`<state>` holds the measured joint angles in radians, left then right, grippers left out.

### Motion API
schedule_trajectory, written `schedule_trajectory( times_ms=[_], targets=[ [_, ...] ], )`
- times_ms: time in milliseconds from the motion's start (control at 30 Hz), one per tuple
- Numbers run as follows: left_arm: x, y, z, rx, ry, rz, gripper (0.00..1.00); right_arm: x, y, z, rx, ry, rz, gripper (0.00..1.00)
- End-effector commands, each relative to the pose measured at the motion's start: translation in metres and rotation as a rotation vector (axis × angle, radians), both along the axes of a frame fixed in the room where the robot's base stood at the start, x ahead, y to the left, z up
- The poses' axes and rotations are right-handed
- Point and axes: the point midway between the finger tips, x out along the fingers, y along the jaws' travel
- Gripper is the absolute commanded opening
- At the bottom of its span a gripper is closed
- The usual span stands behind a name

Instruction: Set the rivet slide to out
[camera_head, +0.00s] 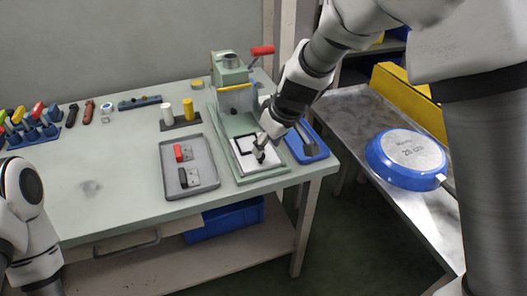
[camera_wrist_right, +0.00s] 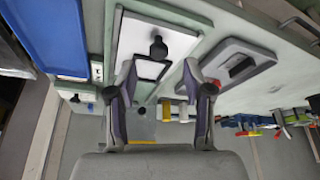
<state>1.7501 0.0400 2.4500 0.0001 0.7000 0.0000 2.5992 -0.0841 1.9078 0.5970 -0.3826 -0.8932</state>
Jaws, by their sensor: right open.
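A green press (camera_head: 232,75) with a red-handled lever stands at the back of the bench. On its base in front lies a white slide plate (camera_head: 272,160) with a black square outline and an upright black knob; the plate also shows in the right wrist view (camera_wrist_right: 180,42), with the knob (camera_wrist_right: 158,48) near its middle. My right gripper (camera_head: 265,145) is over the plate, pointing down close to the knob and partly hiding it. In the right wrist view its fingers (camera_wrist_right: 158,75) are apart with nothing between them. Whether they touch the knob I cannot tell. My left gripper is out of view.
A grey tray (camera_head: 172,188) with red and black pieces lies left of the press. A blue tray (camera_head: 307,152) lies close on the right. A blue pan (camera_head: 378,160) rests upside down on the metal conveyor (camera_head: 350,112). Tools stand at the bench's far left.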

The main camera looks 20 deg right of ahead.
Motion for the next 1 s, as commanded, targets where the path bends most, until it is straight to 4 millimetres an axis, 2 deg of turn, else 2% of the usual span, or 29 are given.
schedule_trajectory(
  times_ms=[33,100,300,767,867,967,1000],
  targets=[
    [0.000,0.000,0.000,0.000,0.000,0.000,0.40,-0.004,-0.002,0.014,0.000,-0.005,0.000,0.51],
    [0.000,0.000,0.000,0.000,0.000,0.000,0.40,-0.011,-0.005,0.031,0.001,-0.005,0.001,0.51],
    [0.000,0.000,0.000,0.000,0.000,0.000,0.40,-0.024,-0.010,0.062,0.000,0.000,0.000,0.51],
    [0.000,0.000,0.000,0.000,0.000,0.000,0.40,-0.026,-0.011,0.066,-0.002,0.003,0.001,0.51],
    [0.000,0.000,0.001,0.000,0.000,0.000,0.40,-0.027,-0.011,0.058,-0.001,0.023,0.000,0.51],
    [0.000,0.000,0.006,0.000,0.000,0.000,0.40,-0.033,-0.012,0.019,0.003,0.112,-0.001,0.51],
    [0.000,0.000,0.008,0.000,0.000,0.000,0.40,-0.040,-0.012,-0.005,0.007,0.171,-0.003,0.51]
  ],
)
